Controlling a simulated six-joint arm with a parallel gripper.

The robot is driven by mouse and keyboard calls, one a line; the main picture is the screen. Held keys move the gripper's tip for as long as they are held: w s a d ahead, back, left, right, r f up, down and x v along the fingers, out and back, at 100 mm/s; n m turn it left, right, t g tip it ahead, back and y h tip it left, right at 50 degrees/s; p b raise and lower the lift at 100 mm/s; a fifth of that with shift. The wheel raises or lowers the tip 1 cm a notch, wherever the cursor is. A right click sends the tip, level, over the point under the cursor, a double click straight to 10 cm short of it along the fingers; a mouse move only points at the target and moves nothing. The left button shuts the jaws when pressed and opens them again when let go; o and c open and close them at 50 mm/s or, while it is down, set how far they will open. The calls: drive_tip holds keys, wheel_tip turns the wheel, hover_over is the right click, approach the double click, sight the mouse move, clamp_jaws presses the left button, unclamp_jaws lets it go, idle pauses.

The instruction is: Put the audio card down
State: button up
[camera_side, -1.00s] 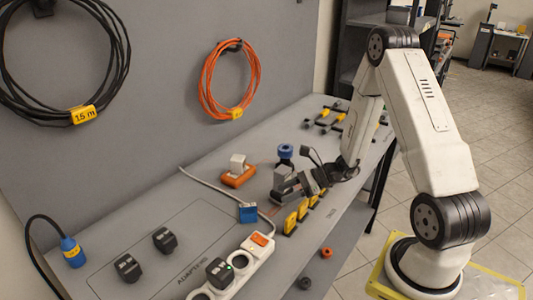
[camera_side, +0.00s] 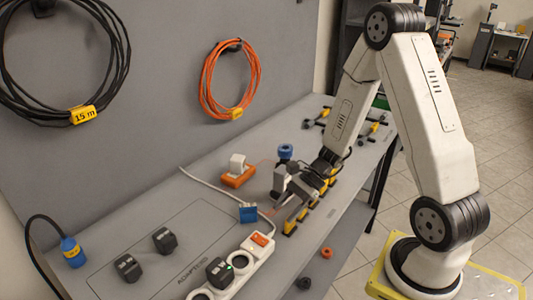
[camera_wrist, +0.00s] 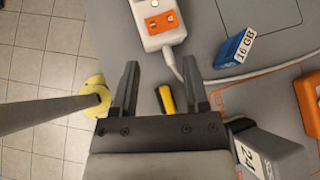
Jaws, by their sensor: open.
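A yellow-and-black card (camera_wrist: 166,98) stands between and below the fingers of my gripper (camera_wrist: 160,66) in the wrist view. In the side view it is at the near end of a row of yellow pieces (camera_side: 290,226) along the bench's front edge. No label reading audio can be made out, so I cannot tell whether it is the audio card. My gripper (camera_side: 284,210) is open, pointing down at the row, with nothing clearly held. It hides part of the row.
A blue block marked 16 GB (camera_wrist: 235,47) and a white power strip (camera_wrist: 157,22) lie close by. A dark grey block labelled 24 (camera_wrist: 262,150) is beside the gripper. An orange base with a white cube (camera_side: 238,175) stands behind. The marked adapters area (camera_side: 150,235) has free room.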

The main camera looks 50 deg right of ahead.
drive_tip(key=s+a+r+n+h, duration=0.2)
drive_tip(key=r+n+h, duration=0.1)
drive_tip(key=n, duration=0.7)
drive_tip(key=s+a+r+n+h, duration=0.1)
drive_tip(key=a+r+n+h, duration=0.1)
drive_tip(key=n+h, duration=0.4)
drive_tip(key=shift+s+r+n+g+h, duration=0.35)
drive_tip(key=shift+r+n, duration=0.25)
drive_tip(key=shift+n, duration=1.3)
